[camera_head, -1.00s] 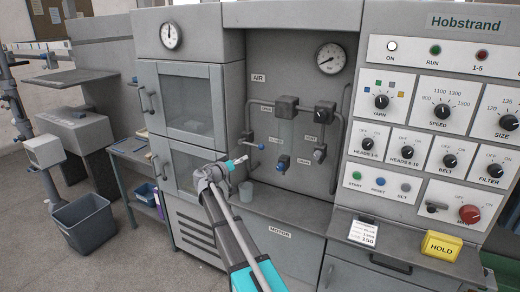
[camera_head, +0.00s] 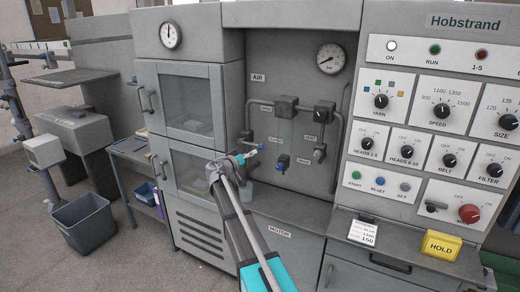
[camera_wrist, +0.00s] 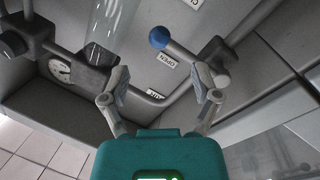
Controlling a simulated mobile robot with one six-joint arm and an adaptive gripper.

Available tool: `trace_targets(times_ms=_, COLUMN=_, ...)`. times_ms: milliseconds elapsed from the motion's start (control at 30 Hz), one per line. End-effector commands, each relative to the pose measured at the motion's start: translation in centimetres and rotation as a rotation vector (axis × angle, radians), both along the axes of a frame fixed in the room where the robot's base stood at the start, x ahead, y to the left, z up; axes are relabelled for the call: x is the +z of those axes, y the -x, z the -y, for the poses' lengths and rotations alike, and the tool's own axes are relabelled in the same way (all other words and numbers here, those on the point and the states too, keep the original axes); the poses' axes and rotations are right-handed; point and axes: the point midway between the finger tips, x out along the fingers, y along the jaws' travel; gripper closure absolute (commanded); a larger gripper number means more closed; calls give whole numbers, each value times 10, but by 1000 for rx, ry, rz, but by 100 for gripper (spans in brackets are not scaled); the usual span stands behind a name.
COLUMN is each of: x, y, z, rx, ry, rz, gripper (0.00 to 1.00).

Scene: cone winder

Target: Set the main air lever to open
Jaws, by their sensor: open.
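The main air lever (camera_wrist: 184,54) is a grey rod with a blue ball knob, seen large in the wrist view. It runs from its pivot at the right up and left to the ball, past a small label reading OPEN (camera_wrist: 161,61). In the head view its blue knob (camera_head: 260,146) shows small on the AIR panel. My gripper (camera_wrist: 163,80) is open and empty, its fingers spread before the panel. The right fingertip appears close to the pivot end of the lever; I cannot tell whether they touch. In the head view my gripper (camera_head: 249,155) is just below and left of the knob.
A pipe (camera_head: 249,113) and valve blocks surround the lever. Cabinet doors (camera_head: 188,105) stand left, the control panel (camera_head: 430,120) right. A grey ledge (camera_head: 290,205) lies below.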

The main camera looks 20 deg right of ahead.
Motion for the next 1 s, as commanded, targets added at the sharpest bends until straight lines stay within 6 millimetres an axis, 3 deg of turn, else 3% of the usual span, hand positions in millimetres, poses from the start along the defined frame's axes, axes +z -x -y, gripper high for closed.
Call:
trace_targets(times_ms=300, x=0, y=-24, z=44, rx=-1, ry=0, rz=0, gripper=20)
trace_targets(times_ms=500, x=0, y=-33, z=63, rx=-1, ry=0, rz=0, gripper=20)
trace_targets(times_ms=1000, x=0, y=-36, z=71, rx=1, ry=0, rz=0, gripper=20)
